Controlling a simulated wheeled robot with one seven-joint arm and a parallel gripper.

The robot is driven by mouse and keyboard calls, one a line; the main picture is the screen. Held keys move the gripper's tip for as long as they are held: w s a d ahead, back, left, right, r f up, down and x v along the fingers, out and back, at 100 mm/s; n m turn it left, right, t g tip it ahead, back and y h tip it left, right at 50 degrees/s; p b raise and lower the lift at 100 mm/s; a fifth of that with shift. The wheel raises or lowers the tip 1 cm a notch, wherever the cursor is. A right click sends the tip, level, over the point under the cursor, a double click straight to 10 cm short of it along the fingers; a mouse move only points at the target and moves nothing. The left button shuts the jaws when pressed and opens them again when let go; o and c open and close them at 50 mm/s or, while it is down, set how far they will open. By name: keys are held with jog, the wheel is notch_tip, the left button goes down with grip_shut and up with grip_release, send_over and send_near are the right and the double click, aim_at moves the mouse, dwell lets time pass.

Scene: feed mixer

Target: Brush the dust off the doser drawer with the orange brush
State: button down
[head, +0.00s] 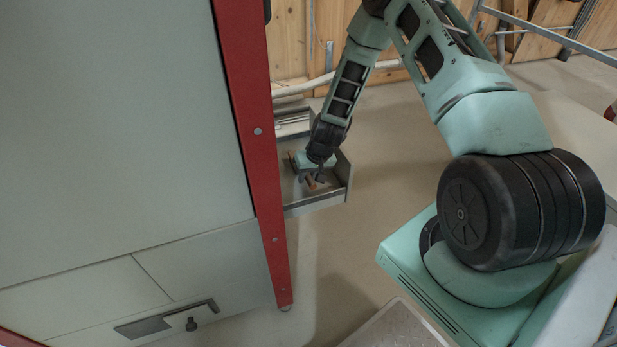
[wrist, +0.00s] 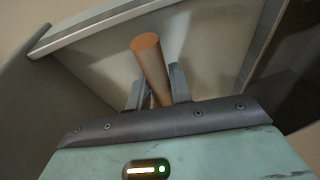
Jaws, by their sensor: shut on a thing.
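My gripper (wrist: 158,92) is shut on an orange-brown rod-shaped handle, which I take to be the orange brush (wrist: 149,62). The handle's round end points up and away in the wrist view; its bristles are hidden. In the head view my gripper (head: 318,180) is over the open doser drawer (head: 318,202), low between its walls. The drawer is a grey metal tray pulled out beside the red post. Its pale floor and rim (wrist: 110,22) fill much of the wrist view. I cannot tell whether the brush touches the floor, and no dust is clear.
A large grey machine cabinet (head: 120,120) with a red post (head: 248,130) stands left of the drawer. A wooden wall is behind. The floor (head: 400,180) right of the drawer is clear.

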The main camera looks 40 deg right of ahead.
jog(key=shift+w+d+r+b, duration=0.1)
jog(key=shift+w+d+b, duration=0.25)
jog(key=shift+w, duration=1.25)
jog(key=shift+w+d+r+b, duration=0.15)
jog(key=shift+w+d, duration=0.45)
jog(key=shift+w, duration=1.05)
jog(key=shift+w+d+f+b, duration=0.1)
jog(key=shift+w+d+b, duration=0.3)
jog(key=shift+w, duration=1.2)
jog(key=shift+f, duration=0.5)
jog(key=shift+s, duration=0.1)
jog(key=s, duration=0.2)
jog(key=s+a+p, duration=0.1)
jog(key=s, duration=0.1)
jog(key=shift+s+a+r, duration=0.15)
jog(key=shift+s, duration=0.2)
jog(key=shift+s+a+p, duration=0.1)
jog(key=shift+s+p, duration=0.2)
jog(key=shift+s+a+f+p, duration=0.1)
jog(key=shift+s+a+p, duration=0.15)
jog(key=shift+s, duration=0.65)
jog(key=shift+s+a+f+p, duration=0.1)
jog(key=shift+s+a, duration=0.15)
jog(key=shift+s, duration=0.65)
jog(key=shift+s+a+p, duration=0.2)
jog(key=shift+s+a, duration=0.05)
jog(key=shift+s, duration=0.65)
